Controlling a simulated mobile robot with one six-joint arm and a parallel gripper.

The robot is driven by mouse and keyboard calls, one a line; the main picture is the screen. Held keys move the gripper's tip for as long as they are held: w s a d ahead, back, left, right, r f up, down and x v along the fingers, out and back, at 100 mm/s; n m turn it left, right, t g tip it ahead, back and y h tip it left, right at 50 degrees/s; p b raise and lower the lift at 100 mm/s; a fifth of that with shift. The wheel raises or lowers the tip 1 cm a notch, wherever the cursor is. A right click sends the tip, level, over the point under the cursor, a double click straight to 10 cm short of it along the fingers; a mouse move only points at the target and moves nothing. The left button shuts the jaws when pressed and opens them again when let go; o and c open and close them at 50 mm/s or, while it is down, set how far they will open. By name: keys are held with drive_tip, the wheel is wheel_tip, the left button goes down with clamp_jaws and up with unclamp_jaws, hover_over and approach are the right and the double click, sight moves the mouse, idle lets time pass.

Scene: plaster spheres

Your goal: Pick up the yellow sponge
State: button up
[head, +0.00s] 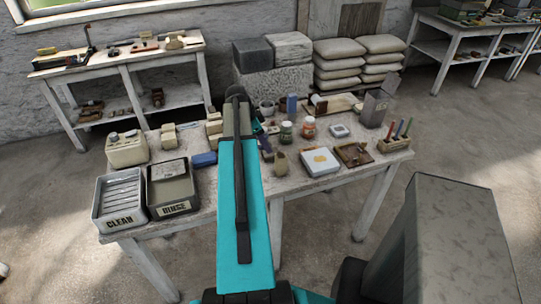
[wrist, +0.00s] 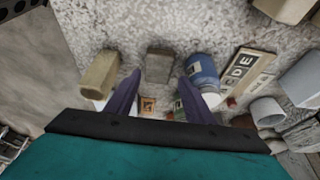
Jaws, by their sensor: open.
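I cannot pick out the yellow sponge for certain. In the head view, pale tan blocks (head: 169,136) stand at the back left of the work table, and another tan block (head: 214,127) is partly hidden by my arm. My gripper (wrist: 160,94) is open over the table in the wrist view, its two dark fingers apart with nothing clearly held. Beyond the fingertips is a grey-brown block (wrist: 160,63). A tan block-like thing (wrist: 98,74) is beside the left finger, and a blue cylinder (wrist: 202,68) is by the right finger.
A "CLEAN" tray (head: 119,198) and a "RINSE" tub (head: 173,187) stand at the table's left. Jars (head: 309,127), a white box (head: 320,162) and a pen holder (head: 396,144) crowd the right. A lettered plate (wrist: 242,73) lies right of the blue cylinder.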

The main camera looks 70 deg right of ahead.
drive_tip(key=shift+f, duration=0.1)
drive_tip(key=shift+p+x, duration=0.95)
drive_tip(key=shift+x, duration=0.25)
drive_tip(key=shift+p+x, duration=0.35)
drive_tip(key=shift+x, duration=0.95)
drive_tip(key=shift+s+a, duration=0.1)
drive_tip(key=shift+s, duration=0.05)
drive_tip(key=c, duration=0.9)
drive_tip(key=shift+o, duration=0.2)
wheel_tip(320, 180, up, 10)
drive_tip(key=b, duration=0.3)
